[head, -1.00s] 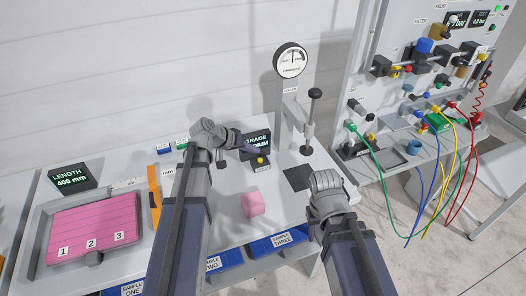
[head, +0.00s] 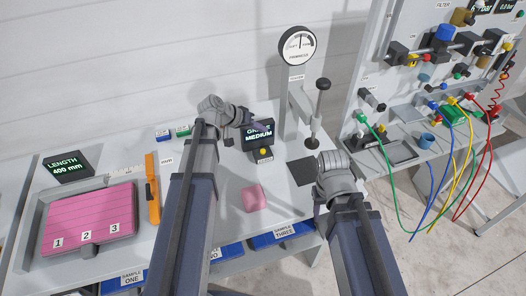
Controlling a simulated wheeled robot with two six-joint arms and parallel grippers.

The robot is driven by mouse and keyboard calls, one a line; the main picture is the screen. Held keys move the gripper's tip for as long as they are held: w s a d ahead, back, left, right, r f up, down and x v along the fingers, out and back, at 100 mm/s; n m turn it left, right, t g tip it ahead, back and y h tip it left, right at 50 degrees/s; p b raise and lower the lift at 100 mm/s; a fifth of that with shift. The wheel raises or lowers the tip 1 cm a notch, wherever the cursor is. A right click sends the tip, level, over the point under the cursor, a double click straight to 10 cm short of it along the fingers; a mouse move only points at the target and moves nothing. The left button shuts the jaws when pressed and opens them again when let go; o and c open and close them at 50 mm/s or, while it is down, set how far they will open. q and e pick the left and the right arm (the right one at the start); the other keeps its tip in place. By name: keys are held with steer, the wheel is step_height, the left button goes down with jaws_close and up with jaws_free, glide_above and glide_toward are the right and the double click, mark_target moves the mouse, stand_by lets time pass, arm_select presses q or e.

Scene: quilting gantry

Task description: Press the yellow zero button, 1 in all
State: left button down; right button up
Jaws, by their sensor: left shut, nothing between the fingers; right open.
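The yellow button (head: 263,152) sits on a small dark base in front of the display reading GRADE MEDIUM (head: 259,140). My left gripper (head: 257,128) is shut and empty. It shows in front of the upper part of the display, above the button in the picture and apart from it. My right gripper (head: 318,206) is open, to the right of the pink block (head: 255,198); its wrist hides much of it.
A gauge stand (head: 298,46) with a black-knobbed plunger (head: 323,84) rises behind a dark square pad (head: 301,172). A tray holding a pink numbered slab (head: 88,218) lies at left. Blue sample bins (head: 285,234) line the front. A hose panel (head: 400,90) stands right.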

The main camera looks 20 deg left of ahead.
arm_select(q)
steer(key=b, duration=0.8)
glide_above(261, 154)
step_height(261, 154, down, 8)
steer(key=shift+a+f, duration=0.1)
steer(key=shift+f, duration=0.05)
steer(key=shift+f, duration=0.1)
stand_by(1.4)
steer(key=shift+f+b, duration=0.25)
steer(key=shift+b, duration=0.05)
steer(key=shift+f+b, duration=0.5)
steer(key=shift+f, duration=0.05)
stand_by(0.6)
steer(key=shift+r, duration=0.1)
steer(key=shift+r+p, duration=0.9)
steer(key=shift+p, duration=0.1)
step_height(261, 154, up, 5)
steer(key=p, duration=0.5)
